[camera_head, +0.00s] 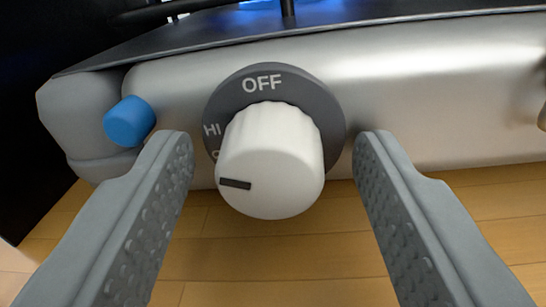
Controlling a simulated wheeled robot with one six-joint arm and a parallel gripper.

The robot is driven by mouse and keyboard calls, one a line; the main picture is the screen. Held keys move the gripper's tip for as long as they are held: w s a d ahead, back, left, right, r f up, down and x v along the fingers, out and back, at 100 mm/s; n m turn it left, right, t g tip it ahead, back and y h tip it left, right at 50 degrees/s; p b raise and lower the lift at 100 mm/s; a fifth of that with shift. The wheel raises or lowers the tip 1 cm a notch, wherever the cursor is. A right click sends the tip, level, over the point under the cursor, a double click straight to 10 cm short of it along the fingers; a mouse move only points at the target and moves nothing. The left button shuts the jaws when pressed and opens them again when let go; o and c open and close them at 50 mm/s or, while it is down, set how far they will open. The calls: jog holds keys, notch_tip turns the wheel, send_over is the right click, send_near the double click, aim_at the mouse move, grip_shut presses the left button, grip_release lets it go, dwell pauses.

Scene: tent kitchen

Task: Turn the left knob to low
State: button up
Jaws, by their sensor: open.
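The white knob (270,165) sits on a dark grey dial plate (325,105) on the stove's silver front panel. The plate reads OFF at the top and HI at the left; another label below HI is mostly hidden behind the knob. The knob's dark pointer mark is on its left side, pointing left and slightly down in the picture. My gripper (275,145) is open, with one grey ridged finger on each side of the knob. A gap shows between each finger and the knob, so neither touches it.
A blue round button or cap (129,121) is on the panel's left end, close to my left finger. Blue flame (320,8) shows on the stove top behind.

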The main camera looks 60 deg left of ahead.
jog(key=c, duration=1)
jog(key=shift+n, duration=0.4)
jog(key=n, duration=0.3)
jog(key=shift+n, duration=0.4)
jog(key=n, duration=0.3)
jog(key=shift+n, duration=0.3)
jog(key=n, duration=0.3)
jog(key=shift+h, duration=0.3)
jog(key=shift+n, duration=2)
jog(key=shift+s, duration=0.1)
